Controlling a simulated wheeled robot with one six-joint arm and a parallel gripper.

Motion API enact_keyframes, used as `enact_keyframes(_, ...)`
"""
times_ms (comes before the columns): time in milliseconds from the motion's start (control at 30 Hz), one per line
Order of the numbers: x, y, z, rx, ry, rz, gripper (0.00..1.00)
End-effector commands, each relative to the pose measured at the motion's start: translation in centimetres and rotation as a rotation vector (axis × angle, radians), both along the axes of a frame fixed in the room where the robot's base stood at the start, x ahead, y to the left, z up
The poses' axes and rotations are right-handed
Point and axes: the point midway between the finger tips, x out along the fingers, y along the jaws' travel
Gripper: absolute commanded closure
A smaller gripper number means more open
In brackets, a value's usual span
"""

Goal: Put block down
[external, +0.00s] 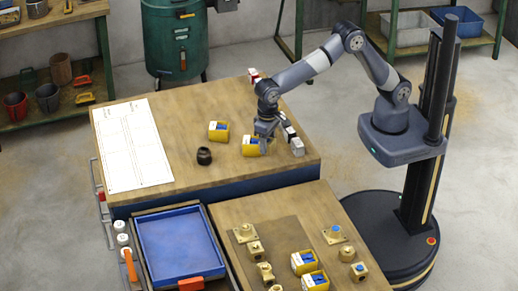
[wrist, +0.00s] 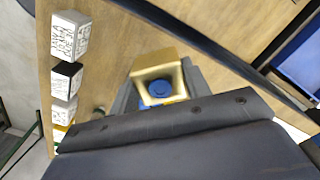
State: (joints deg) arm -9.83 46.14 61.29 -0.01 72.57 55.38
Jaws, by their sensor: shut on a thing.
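My gripper (external: 266,137) points down over the right part of the wooden workbench (external: 200,165). In the wrist view its grey fingers are shut on a brass-coloured block (wrist: 158,61). The block has a square opening with a blue round piece inside. In the external view the gripper largely hides the block. A yellow holder with blue and white parts (external: 249,149) stands at the fingertips. I cannot tell whether the block touches it or the bench.
White and black cubes (external: 297,147) stand in a row close right of my gripper. Another yellow holder (external: 218,132), a dark round part (external: 204,156) and a white sheet (external: 131,150) lie left. A blue tray (external: 180,245) and a bench with brass parts (external: 245,233) are in front.

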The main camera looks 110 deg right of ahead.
Motion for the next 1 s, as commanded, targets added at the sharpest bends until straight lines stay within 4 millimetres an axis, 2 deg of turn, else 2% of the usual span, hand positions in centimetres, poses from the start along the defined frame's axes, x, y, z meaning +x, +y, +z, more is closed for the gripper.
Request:
enact_keyframes(33,0.5,-2.4,0.6,0.001,-0.002,-0.068,0.98)
enact_keyframes(200,1.4,-9.5,1.7,0.000,-0.003,-0.275,0.98)
enact_keyframes(400,1.1,-18.2,3.1,0.000,-0.004,-0.528,0.98)
enact_keyframes(500,0.6,-21.6,3.6,0.000,-0.002,-0.630,0.98)
enact_keyframes(600,0.1,-24.1,3.9,0.000,-0.002,-0.705,0.98)
enact_keyframes(767,-0.4,-26.1,4.0,0.000,-0.002,-0.767,0.98)
enact_keyframes(867,-0.5,-26.4,2.8,0.000,0.001,-0.777,0.98)
enact_keyframes(1000,-0.5,-26.4,0.3,0.000,0.003,-0.777,0.98)
